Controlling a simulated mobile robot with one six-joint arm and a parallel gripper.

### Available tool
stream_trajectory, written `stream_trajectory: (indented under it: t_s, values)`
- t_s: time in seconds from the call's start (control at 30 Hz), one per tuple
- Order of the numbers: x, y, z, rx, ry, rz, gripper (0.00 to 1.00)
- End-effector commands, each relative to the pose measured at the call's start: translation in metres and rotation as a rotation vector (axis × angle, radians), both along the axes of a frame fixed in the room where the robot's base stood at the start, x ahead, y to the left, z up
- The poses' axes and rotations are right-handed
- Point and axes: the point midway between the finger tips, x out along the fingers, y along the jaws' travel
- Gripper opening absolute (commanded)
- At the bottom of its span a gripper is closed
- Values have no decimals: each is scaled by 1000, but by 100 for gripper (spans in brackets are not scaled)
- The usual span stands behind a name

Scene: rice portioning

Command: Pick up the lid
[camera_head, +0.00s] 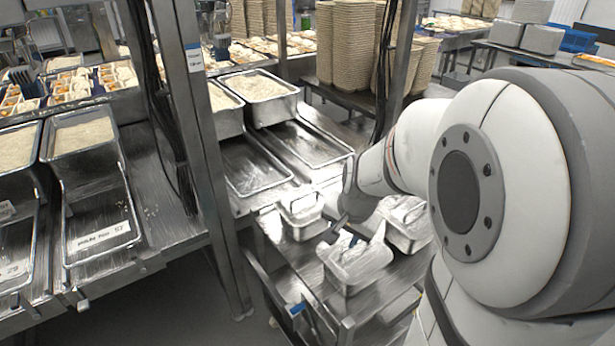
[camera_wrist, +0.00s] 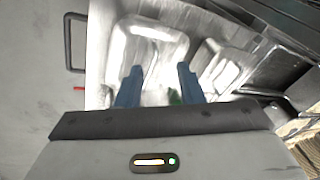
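My gripper (camera_wrist: 160,84) shows in the wrist view with its two blue fingers apart and nothing visible between them. A shiny metal container (camera_wrist: 146,42) with a rounded rim lies beyond the fingertips. In the head view my gripper (camera_head: 342,240) is over the steel cart, close above the front container (camera_head: 356,268). A small container (camera_head: 302,214) stands behind it and another (camera_head: 407,226) to its right, partly hidden by my arm. The tops look shiny, and I cannot tell which of them is a lid. I cannot tell whether the fingers touch anything.
A second container (camera_wrist: 222,66) lies to the right in the wrist view. Steel posts (camera_head: 200,120) stand left of the cart. Rice pans (camera_head: 258,88) and empty steel trays (camera_head: 252,165) sit on the bench behind. Stacked bowls (camera_head: 352,45) stand farther back.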

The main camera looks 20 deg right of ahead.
Motion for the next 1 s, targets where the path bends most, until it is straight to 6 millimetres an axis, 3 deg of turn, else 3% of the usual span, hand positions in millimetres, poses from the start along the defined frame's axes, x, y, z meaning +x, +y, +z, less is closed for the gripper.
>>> stream_trajectory:
  t_s: [0.1, 0.3, 0.67, 1.0]
  values:
    - [23, -33, -15, 47, -11, -202, 34]
    - [39, -62, -33, 85, -32, -384, 34]
    - [50, -66, -66, 89, -34, -405, 34]
    - [63, -64, -108, 88, -34, -403, 34]
